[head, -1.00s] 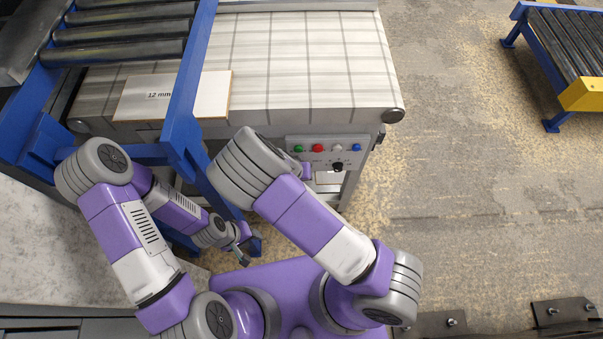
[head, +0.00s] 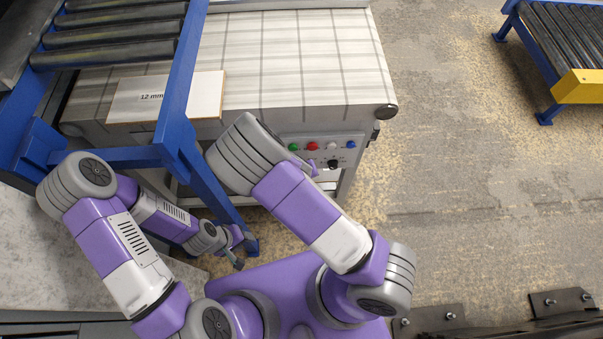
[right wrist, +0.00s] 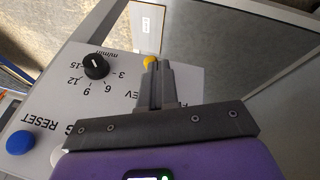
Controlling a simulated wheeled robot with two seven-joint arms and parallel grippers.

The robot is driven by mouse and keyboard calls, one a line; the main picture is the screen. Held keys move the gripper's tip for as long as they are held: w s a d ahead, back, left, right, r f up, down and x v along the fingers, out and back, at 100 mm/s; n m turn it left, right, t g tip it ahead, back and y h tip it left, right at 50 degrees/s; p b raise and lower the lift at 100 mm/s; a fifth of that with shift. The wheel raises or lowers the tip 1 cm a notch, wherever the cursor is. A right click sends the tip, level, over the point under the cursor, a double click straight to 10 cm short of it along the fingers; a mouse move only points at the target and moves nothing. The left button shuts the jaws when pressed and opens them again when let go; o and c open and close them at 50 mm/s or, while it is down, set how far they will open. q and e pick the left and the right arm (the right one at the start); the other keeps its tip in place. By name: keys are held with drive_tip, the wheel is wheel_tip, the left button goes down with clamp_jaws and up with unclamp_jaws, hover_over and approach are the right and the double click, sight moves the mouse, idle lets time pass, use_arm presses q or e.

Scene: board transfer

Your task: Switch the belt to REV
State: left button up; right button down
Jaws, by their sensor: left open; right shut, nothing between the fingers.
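The control panel (head: 343,145) is on the front of the belt conveyor, with green, red, white and blue buttons and a black dial (head: 333,163). In the right wrist view the panel appears upside down, with the dial (right wrist: 96,66), the blue RESET button (right wrist: 20,142) and partly covered lettering reading REV. My right gripper (right wrist: 156,72) is shut and empty over the panel; its tips are at a small yellow part (right wrist: 150,61), and I cannot tell whether they touch. The belt switch is otherwise hidden behind the fingers. My left gripper (head: 236,262) is open and empty, low beside the blue frame.
A board marked 12 mm (head: 190,98) lies on the belt (head: 300,60), partly under the blue frame (head: 178,110). A roller conveyor with a yellow end (head: 580,87) stands at the right. The floor between is clear.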

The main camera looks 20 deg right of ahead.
drive_tip(key=shift+w, duration=0.1)
drive_tip(key=shift+w+a, duration=0.45)
drive_tip(key=shift+w, duration=0.1)
drive_tip(key=a+p+v, duration=0.1)
drive_tip(key=p+v, duration=0.5)
drive_tip(key=v, duration=0.7)
drive_tip(key=shift+a, duration=0.35)
drive_tip(key=shift+w, duration=0.1)
